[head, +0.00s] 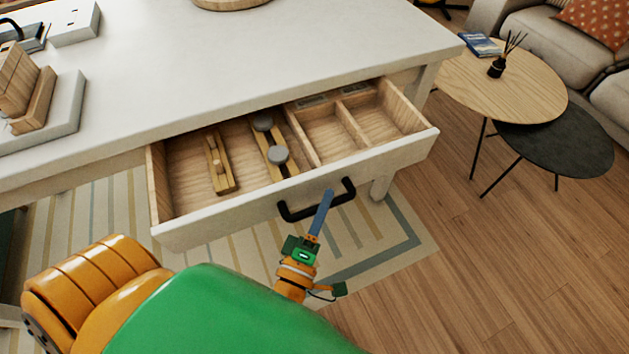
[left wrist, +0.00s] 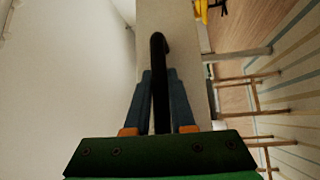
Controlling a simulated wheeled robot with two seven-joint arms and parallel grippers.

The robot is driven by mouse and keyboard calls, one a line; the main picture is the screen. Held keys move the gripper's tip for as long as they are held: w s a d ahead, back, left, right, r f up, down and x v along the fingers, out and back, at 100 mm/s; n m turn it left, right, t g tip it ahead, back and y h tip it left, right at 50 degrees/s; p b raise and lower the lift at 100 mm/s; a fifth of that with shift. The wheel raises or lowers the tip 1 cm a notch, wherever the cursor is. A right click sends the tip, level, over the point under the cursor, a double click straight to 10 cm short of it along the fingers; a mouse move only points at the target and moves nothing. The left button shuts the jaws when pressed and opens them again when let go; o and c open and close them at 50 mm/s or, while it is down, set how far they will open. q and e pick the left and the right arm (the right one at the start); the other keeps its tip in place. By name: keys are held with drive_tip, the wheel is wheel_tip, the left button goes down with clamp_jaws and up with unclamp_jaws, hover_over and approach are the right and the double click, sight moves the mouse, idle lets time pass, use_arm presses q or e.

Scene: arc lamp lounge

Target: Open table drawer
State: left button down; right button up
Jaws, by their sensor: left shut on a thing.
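The white table (head: 240,60) has a wide drawer (head: 300,190) pulled out from its front, with its inside showing. A black bar handle (head: 290,213) sits on the drawer front. My left gripper (head: 326,200) is at the handle, its blue fingers on the bar right of the handle's middle. In the left wrist view the two blue fingers (left wrist: 160,90) are shut on the black handle (left wrist: 157,50), one on each side. My right gripper is not in view.
The drawer holds wooden pieces with grey round parts (head: 275,152) and has empty compartments (head: 330,130) at right. A round wooden side table (head: 510,90) and a dark one (head: 570,150) stand at right near a sofa (head: 560,50). A striped rug (head: 400,245) lies below.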

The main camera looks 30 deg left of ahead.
use_arm(q)
drive_tip(key=shift+s+d, duration=0.7)
drive_tip(key=shift+d, duration=0.1)
drive_tip(key=c, duration=0.8)
unclamp_jaws()
drive_tip(key=shift+o, duration=0.2)
drive_tip(key=s+f+b, duration=0.1)
drive_tip(key=s, duration=0.6)
drive_tip(key=shift+d+b, duration=0.25)
drive_tip(key=shift+b, duration=0.15)
